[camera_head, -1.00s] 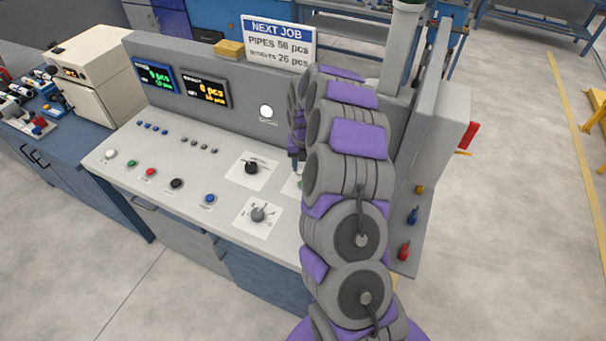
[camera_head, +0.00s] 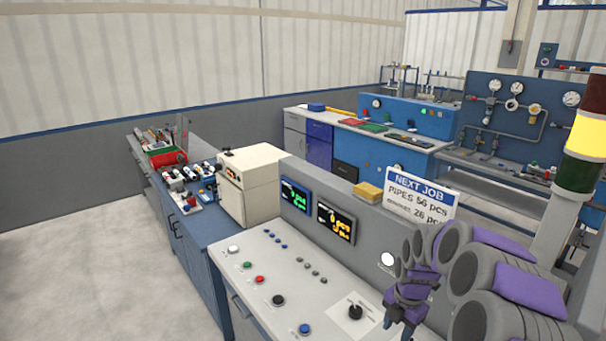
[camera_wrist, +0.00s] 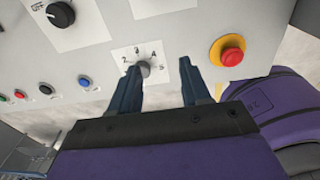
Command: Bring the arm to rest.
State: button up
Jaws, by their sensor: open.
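My arm, grey with purple pads, reaches in from the lower right of the head view. My gripper (camera_head: 408,318) hangs in front of the control desk's upright panel, above its sloped top. In the wrist view my gripper (camera_wrist: 160,85) has two dark blue fingers spread apart with nothing between them. A numbered dial (camera_wrist: 143,68) shows just beyond the left fingertip; I cannot tell whether they touch. A red mushroom button (camera_wrist: 231,56) on a yellow base lies to the right of the fingers.
The control desk (camera_head: 262,295) carries coloured buttons, a black knob (camera_head: 355,311) and two lit displays (camera_head: 335,222). A sign (camera_head: 420,196) and a yellow block (camera_head: 367,192) sit on its top edge. A cream box (camera_head: 249,186) stands left. Open floor (camera_head: 90,270) lies far left.

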jog(key=s+a+r+m+b, duration=0.1)
jog(key=s+a+r+m, duration=0.4)
jog(key=s, duration=0.4)
jog(key=s+a+r+m, duration=0.4)
jog(key=s+r+m, duration=0.1)
jog(key=s+m, duration=0.25)
jog(key=s+a+m+g+b, duration=0.1)
jog(key=s+m, duration=1.2)
jog(key=s, duration=0.7)
jog(key=shift+a+g+h, duration=0.15)
jog(key=shift+g+h, duration=0.15)
